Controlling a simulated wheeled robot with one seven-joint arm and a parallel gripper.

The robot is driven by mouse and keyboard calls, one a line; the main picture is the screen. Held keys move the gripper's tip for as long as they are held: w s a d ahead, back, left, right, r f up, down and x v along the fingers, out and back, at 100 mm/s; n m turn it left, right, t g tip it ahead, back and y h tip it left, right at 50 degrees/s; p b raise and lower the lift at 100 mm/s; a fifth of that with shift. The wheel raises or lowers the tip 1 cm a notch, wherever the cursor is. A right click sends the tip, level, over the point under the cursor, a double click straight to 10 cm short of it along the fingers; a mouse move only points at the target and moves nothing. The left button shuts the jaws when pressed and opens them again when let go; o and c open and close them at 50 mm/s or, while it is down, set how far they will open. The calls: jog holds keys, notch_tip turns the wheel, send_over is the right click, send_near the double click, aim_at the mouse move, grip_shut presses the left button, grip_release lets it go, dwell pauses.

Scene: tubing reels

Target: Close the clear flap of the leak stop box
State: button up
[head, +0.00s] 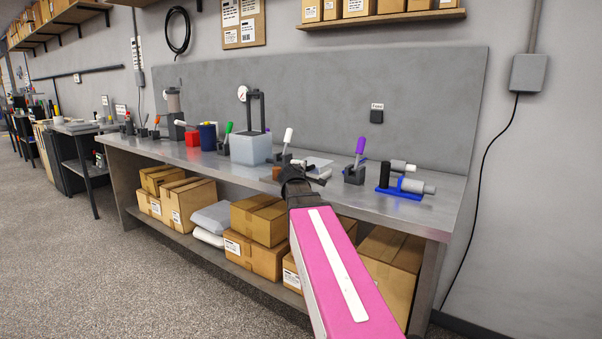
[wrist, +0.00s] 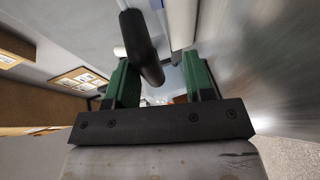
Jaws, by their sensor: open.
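My gripper (head: 318,178) is low over the metal bench, at its middle right, at the end of my pink arm. In the wrist view its two green fingers (wrist: 160,85) stand apart with a gap between them. A dark rounded bar (wrist: 140,45) shows in front of the gap, nearer the left finger; I cannot tell whether it touches. Just behind my gripper in the head view is a pale, flat, partly see-through piece (head: 318,163). It may be the clear flap of the leak stop box, but my gripper hides part of it and its angle is unclear.
A white-handled lever (head: 288,136) stands left behind my gripper and a purple-handled lever (head: 360,147) to its right. A blue stand (head: 405,193) with cylinders is farther right.

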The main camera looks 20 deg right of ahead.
jog(key=v, duration=1)
jog(key=shift+s+a, duration=0.2)
jog(key=shift+s, duration=0.1)
